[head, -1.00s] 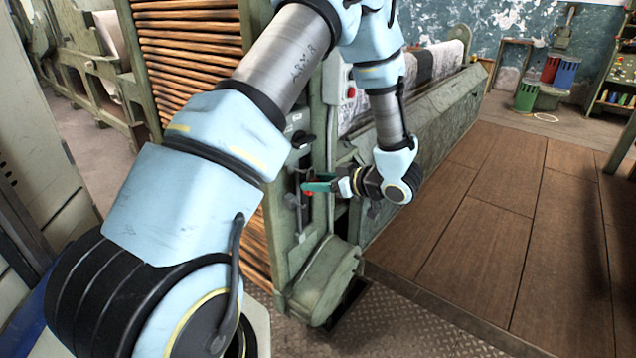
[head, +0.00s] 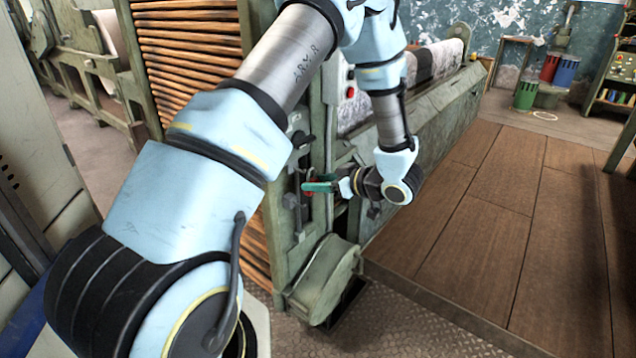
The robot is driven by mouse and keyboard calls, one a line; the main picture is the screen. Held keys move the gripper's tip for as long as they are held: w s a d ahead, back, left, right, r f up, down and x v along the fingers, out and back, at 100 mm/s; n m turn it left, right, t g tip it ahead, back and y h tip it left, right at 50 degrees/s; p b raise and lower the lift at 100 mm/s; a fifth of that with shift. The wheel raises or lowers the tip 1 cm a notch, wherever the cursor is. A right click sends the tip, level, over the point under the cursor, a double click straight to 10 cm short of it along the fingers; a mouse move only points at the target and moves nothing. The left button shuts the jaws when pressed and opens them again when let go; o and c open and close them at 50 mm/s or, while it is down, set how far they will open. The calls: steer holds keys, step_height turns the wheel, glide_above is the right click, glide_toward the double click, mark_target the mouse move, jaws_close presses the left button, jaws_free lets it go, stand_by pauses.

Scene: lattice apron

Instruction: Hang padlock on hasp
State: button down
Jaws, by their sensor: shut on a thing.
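My gripper (head: 320,187) reaches in from the right to the upright green-grey machine post and points left. Its teal fingers are shut on a small red thing, which looks like the padlock (head: 308,193); only a sliver of it shows below the fingers. It is at the front face of the post, beside a dark vertical bar with fittings (head: 291,201). I cannot make out the hasp, or whether the padlock's shackle is through it or only near it.
My arm covers much of the middle. The post carries a red button (head: 350,92). A rounded green housing (head: 325,280) stands at its foot. Stacked wooden slats (head: 190,50) are at left. The plank floor (head: 480,240) at right is clear. Green, red and blue bins stand far back.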

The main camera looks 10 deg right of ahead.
mark_target(311, 180)
steer(key=shift+w+a, duration=0.1)
stand_by(0.6)
steer(key=shift+w+a, duration=0.5)
steer(key=shift+w, duration=0.05)
steer(key=shift+w+a+p, duration=0.25)
steer(key=shift+p, duration=0.1)
steer(key=shift+w+a, duration=0.25)
steer(key=shift+w+a, duration=0.15)
steer(key=shift+f, duration=0.25)
stand_by(0.7)
steer(key=shift+w+a+f, duration=0.1)
steer(key=shift+w+f, duration=0.05)
steer(key=shift+f, duration=0.1)
stand_by(0.5)
